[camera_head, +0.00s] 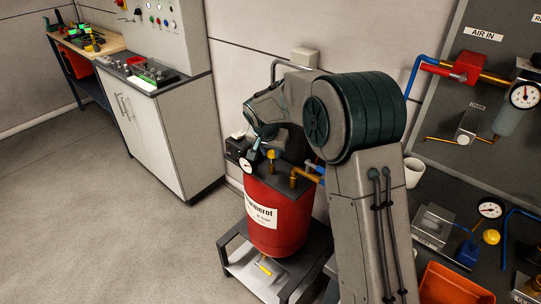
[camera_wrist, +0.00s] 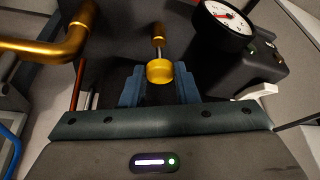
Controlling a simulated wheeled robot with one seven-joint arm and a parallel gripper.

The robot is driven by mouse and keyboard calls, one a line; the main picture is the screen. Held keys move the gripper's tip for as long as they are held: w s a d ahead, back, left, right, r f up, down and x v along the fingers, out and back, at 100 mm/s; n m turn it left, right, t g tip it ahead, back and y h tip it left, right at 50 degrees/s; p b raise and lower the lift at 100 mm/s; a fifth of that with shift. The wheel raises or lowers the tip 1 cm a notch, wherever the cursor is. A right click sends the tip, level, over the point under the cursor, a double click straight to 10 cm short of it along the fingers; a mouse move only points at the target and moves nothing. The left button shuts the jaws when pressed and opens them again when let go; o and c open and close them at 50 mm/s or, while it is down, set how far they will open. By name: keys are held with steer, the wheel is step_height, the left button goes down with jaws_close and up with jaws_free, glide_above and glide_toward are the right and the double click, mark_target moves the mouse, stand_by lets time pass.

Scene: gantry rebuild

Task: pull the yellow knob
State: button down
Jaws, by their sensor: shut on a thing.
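The yellow knob (camera_head: 271,155) is on top of the red tank (camera_head: 262,232), between a round gauge (camera_head: 246,165) and a brass pipe (camera_head: 305,173). In the wrist view the knob (camera_wrist: 160,71) is a round yellow cap, with a brass stem behind it. My gripper (camera_wrist: 159,88) has its blue fingers on either side of the knob and is shut on it. In the head view my arm comes over the tank from the right, and the contact at the fingertips is too small to make out.
In the wrist view the gauge (camera_wrist: 222,24) with a black box is close at right, and the brass pipe (camera_wrist: 52,45) is close at left. The tank stands on a dark low frame (camera_head: 258,286). A white cabinet (camera_head: 150,130) stands at left; a panel and bench are at right.

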steer(key=c, duration=1.1)
jaws_free()
steer(key=shift+r, duration=0.1)
steer(key=b+v, duration=0.1)
steer(key=v, duration=1.2)
steer(key=shift+s+r, duration=0.2)
steer(key=shift+r, duration=0.1)
